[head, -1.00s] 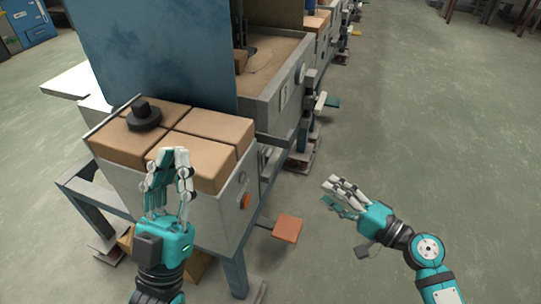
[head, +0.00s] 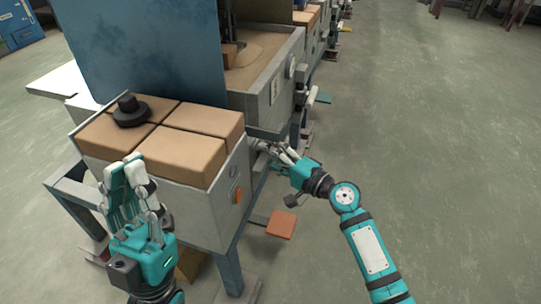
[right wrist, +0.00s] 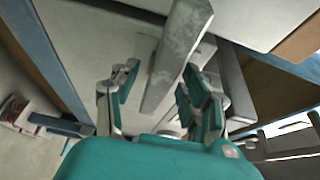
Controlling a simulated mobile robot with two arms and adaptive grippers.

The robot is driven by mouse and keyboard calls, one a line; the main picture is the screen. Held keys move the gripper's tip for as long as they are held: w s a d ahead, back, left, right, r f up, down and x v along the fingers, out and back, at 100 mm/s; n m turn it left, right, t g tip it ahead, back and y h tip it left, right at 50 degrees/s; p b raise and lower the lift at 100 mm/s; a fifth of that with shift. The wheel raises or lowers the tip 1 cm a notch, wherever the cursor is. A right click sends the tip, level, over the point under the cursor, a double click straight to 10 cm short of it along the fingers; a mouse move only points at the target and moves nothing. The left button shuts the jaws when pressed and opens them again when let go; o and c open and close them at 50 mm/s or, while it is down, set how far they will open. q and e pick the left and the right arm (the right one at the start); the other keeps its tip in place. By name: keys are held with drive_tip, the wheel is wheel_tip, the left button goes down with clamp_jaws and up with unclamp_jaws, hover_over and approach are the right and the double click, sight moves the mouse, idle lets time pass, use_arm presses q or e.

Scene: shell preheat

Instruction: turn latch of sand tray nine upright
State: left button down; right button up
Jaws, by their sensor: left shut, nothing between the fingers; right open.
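A grey metal bar that looks like the latch (right wrist: 172,65) runs tilted down between the fingers of my right gripper (right wrist: 158,95) in the right wrist view. The fingers are open on either side of it; I cannot tell if they touch it. In the head view my right gripper (head: 272,150) is at the near tray's right side, by the gap to the sand tray behind, and its hand hides the latch. No tray number is readable. My left gripper (head: 128,172) is shut and empty in front of the near tray (head: 203,205).
The near tray holds tan blocks (head: 187,155) and a black knobbed weight (head: 130,110). A sand-filled tray (head: 262,103) stands behind it. A blue panel (head: 150,50) rises at left. An orange pedal (head: 281,223) sticks out low. The floor at right is clear.

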clamp_jaws()
idle(0.3)
